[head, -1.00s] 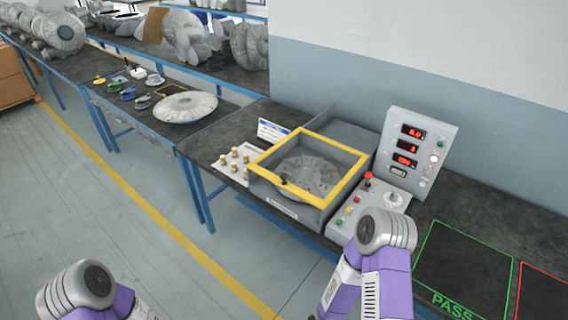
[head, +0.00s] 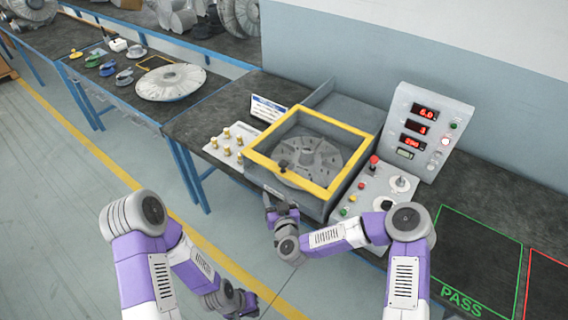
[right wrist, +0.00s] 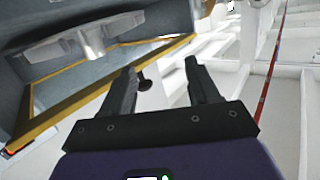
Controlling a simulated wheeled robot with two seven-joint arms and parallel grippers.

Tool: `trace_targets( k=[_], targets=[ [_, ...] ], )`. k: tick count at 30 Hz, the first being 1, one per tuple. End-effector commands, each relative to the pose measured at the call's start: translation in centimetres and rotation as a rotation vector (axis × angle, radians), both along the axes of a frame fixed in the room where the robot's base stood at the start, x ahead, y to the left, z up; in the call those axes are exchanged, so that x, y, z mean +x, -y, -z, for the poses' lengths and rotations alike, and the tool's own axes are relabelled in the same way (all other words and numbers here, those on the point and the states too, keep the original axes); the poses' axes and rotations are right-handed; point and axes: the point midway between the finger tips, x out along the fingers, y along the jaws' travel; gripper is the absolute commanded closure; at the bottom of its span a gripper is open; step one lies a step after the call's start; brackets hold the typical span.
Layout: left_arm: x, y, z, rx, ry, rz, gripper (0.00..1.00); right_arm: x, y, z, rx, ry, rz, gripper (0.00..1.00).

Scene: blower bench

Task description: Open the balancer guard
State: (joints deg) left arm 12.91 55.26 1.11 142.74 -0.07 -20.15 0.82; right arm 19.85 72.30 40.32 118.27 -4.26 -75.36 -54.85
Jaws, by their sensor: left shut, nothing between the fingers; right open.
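The balancer guard (head: 338,124), a yellow frame with a clear pane, lies closed over the grey balancer box in the head view. A bladed rotor (head: 305,160) shows through it. A dark knob (head: 283,167) sits on the guard's front edge. My right gripper (head: 280,207) is open and empty, just in front of the box and below the knob. In the right wrist view the knob (right wrist: 144,83) appears between the fingers, beside the left one, beyond the gripper (right wrist: 160,68); I see no grip on it. My left gripper (head: 242,302) is shut and empty, low in front of the bench.
A control panel (head: 428,128) with red displays stands right of the box, behind a button console (head: 372,200). A white tray with brass weights (head: 232,142) lies left of the box. A green-outlined PASS area (head: 475,265) is empty at right.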

Motion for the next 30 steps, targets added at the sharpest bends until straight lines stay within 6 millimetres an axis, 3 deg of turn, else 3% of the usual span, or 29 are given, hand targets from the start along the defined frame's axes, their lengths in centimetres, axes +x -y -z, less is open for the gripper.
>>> trace_targets(
  k=[3,7,21,30],
  targets=[
    [0.0,0.0,0.1,0.000,0.001,0.001,1.00,2.2,1.5,-3.4,-0.032,0.116,0.132,0.40],
    [0.0,0.0,0.1,0.000,0.001,0.001,1.00,3.3,2.4,-4.9,-0.054,0.160,0.199,0.40],
    [0.0,0.0,0.5,0.000,0.001,0.001,1.00,9.3,2.2,-5.0,-0.057,0.163,0.204,0.40],
    [0.0,0.0,0.6,0.000,0.001,0.001,1.00,10.5,2.1,-5.1,-0.058,0.164,0.201,0.40]
  ],
)
